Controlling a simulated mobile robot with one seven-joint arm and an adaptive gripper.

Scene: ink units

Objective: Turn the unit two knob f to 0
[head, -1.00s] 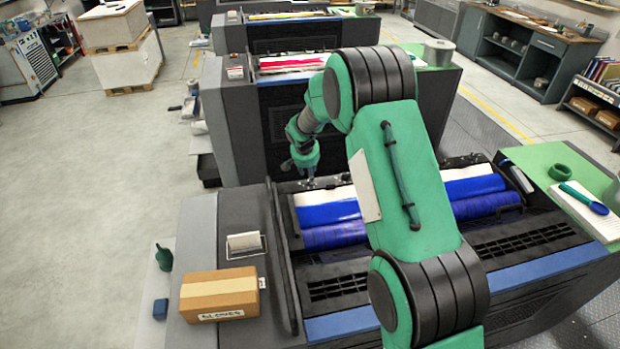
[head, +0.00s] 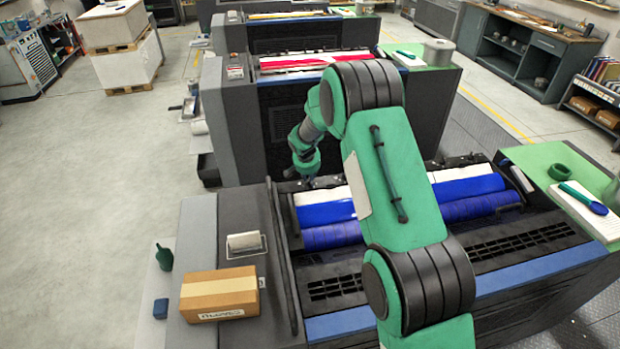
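The nearest ink unit shows a blue ink roller (head: 330,236) with a white strip behind it. A row of small dark knobs (head: 468,159) runs along its far edge. They are too small to read letters, pointers or settings, and I cannot tell which is knob f. My arm hides the middle of the row. My gripper (head: 309,181) points down at the left part of this far edge, behind the white strip. Its fingertips are tiny and dark against the machine, so I cannot tell whether they touch a knob or are open.
A second unit with a red roller (head: 290,63) stands behind, and one with a yellow strip (head: 285,15) farther back. A cardboard box (head: 219,294) lies at the near left. A green side table (head: 545,158) holds a ring and a blue spoon. The floor at left is clear.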

